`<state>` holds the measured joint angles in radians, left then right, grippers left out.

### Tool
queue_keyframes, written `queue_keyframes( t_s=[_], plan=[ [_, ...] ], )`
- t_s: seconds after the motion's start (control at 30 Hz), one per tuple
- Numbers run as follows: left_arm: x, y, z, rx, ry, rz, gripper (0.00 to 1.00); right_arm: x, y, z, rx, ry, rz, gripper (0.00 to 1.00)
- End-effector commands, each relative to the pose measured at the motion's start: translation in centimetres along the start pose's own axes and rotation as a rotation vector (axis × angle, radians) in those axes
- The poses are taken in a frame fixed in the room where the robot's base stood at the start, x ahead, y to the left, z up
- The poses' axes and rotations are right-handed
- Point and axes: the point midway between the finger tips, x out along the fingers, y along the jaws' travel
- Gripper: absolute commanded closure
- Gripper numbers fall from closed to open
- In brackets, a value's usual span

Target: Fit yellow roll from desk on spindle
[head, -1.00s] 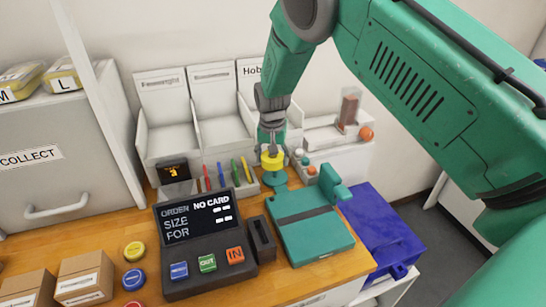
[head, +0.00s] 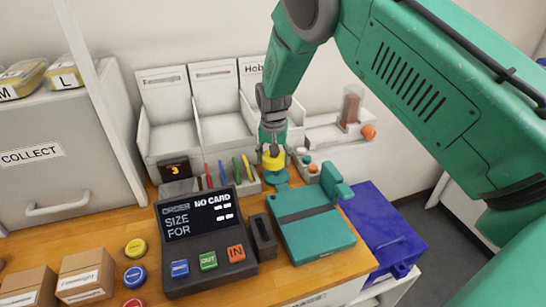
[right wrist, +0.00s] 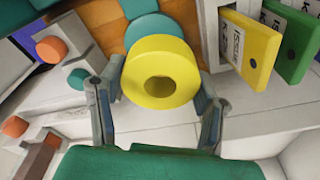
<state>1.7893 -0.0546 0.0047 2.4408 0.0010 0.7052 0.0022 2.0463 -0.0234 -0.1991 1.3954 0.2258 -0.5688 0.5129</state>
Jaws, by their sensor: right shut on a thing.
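My right gripper (head: 273,146) is shut on the yellow roll (head: 273,162) at the back of the desk. In the right wrist view the roll (right wrist: 160,88) sits between the two fingers (right wrist: 157,110), its round hole facing the camera. The teal spindle (head: 277,181) stands just below the roll in the head view. In the right wrist view its round teal part (right wrist: 150,28) shows past the roll's far edge. No peg shows in the hole, and I cannot tell whether roll and spindle touch. My left gripper is out of view.
A teal box (head: 310,232) and the order terminal (head: 205,240) stand in front of the spindle. A rack of coloured cards (head: 230,176) is close on its left. White bins (head: 225,130) rise behind. A blue case (head: 385,235) lies at right.

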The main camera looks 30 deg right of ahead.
Motion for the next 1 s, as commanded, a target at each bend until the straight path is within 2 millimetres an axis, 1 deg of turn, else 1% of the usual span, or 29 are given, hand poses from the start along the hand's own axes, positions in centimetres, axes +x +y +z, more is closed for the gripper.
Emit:
queue_keyframes(
  t_s=[0.27,0.63,1.0],
  plan=[
    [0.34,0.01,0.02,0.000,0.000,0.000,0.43,0.64,-0.02,0.09,0.000,0.000,0.000,0.72],
    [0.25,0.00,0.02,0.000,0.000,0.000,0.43,0.60,-0.04,0.13,0.000,-0.002,0.000,0.72],
    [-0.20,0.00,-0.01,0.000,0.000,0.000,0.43,0.02,0.35,-0.26,0.000,-0.001,0.000,0.72]
  ],
)
